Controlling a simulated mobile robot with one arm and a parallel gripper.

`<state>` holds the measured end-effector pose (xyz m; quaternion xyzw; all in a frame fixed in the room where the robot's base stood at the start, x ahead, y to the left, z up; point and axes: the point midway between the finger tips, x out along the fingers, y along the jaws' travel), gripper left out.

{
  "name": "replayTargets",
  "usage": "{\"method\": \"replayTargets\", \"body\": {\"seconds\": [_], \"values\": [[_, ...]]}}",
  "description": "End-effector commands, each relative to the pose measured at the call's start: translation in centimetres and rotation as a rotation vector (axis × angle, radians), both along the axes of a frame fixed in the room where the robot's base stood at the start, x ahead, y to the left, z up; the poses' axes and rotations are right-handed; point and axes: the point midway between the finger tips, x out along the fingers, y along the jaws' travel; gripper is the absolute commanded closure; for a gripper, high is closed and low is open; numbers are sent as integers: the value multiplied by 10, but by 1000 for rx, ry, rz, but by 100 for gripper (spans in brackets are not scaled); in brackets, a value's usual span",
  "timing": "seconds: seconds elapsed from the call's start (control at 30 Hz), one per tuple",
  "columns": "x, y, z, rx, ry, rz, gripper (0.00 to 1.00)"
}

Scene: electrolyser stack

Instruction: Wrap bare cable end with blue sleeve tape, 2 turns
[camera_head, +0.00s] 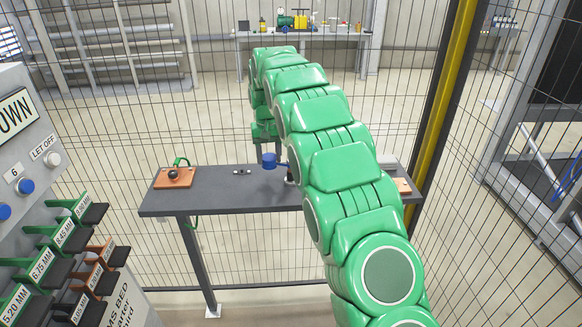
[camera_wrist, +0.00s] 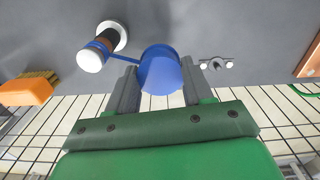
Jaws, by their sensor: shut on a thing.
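My gripper (camera_wrist: 158,88) is shut on a blue tape roll (camera_wrist: 160,72) in the wrist view. A thin blue strip runs left from the roll to the cable end (camera_wrist: 101,47), which has a white tip, a blue band, a brown part and a dark part above a white round base. The roll is beside the cable end, apart from it except for the strip. How many turns lie on the cable cannot be told. In the head view the roll (camera_head: 269,160) hangs just above the table under my gripper (camera_head: 267,147); my arm hides most of the cable end.
The dark grey table (camera_head: 220,194) has free room left of the roll. A small clip (camera_head: 242,172) lies there. An orange-brown board (camera_head: 174,178) with a black knob and green cable is at the left end. An orange brush (camera_wrist: 26,90) lies beyond the cable end. Mesh fence stands behind.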

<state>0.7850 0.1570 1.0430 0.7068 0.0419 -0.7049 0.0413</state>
Motion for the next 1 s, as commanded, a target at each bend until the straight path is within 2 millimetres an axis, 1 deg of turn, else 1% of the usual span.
{"method": "replayTargets", "body": {"seconds": [0.17, 0.53, 1.0], "values": [[3, -1, 0, 0, 1, 0, 71], [3, -1, 1, -1, 2, 0, 71], [4, -1, 29, 0, 0, 0, 71]]}}
